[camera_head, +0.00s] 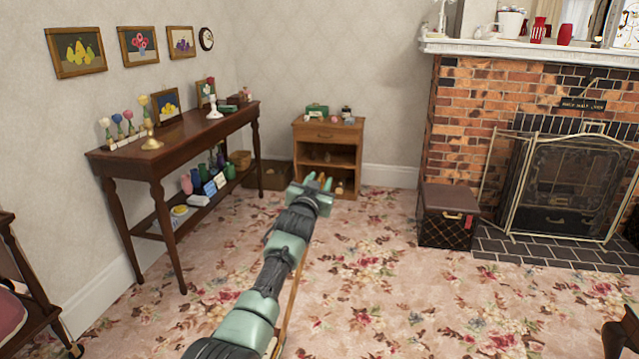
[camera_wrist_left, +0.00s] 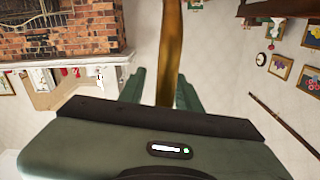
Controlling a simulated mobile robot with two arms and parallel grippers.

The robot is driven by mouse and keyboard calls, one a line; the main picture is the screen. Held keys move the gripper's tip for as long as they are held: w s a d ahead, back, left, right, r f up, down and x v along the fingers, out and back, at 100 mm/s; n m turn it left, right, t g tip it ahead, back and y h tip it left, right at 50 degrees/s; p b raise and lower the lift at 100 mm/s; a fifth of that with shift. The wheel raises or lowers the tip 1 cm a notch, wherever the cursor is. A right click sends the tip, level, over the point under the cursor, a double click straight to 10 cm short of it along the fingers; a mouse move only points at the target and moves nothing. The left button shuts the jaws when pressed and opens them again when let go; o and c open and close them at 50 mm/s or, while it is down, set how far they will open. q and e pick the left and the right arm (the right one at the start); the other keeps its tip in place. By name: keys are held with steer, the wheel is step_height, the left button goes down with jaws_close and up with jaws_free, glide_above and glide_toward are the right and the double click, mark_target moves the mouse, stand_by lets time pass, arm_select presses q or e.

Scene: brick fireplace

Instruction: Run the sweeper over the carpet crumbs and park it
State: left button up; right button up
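My left gripper (camera_head: 317,182) reaches out over the carpet in the head view, fingers pointing away. In the left wrist view a golden-brown wooden handle (camera_wrist_left: 169,45), apparently the sweeper's, runs between the two green fingers (camera_wrist_left: 163,88), which look closed around it. A thin length of this handle (camera_head: 290,305) also shows beside my left arm in the head view. The sweeper's head is out of view. The floral carpet (camera_head: 365,285) covers the floor; I cannot pick out crumbs from its pattern. My right gripper is not in view.
A dark console table (camera_head: 185,128) with ornaments stands along the left wall. A small wooden cabinet (camera_head: 328,135) is at the back. A brown box (camera_head: 446,228) stands beside the brick fireplace (camera_head: 480,110) and its screen (camera_head: 565,190). The middle carpet is open.

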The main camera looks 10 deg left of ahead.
arm_select(q)
steer(key=shift+s, duration=0.15)
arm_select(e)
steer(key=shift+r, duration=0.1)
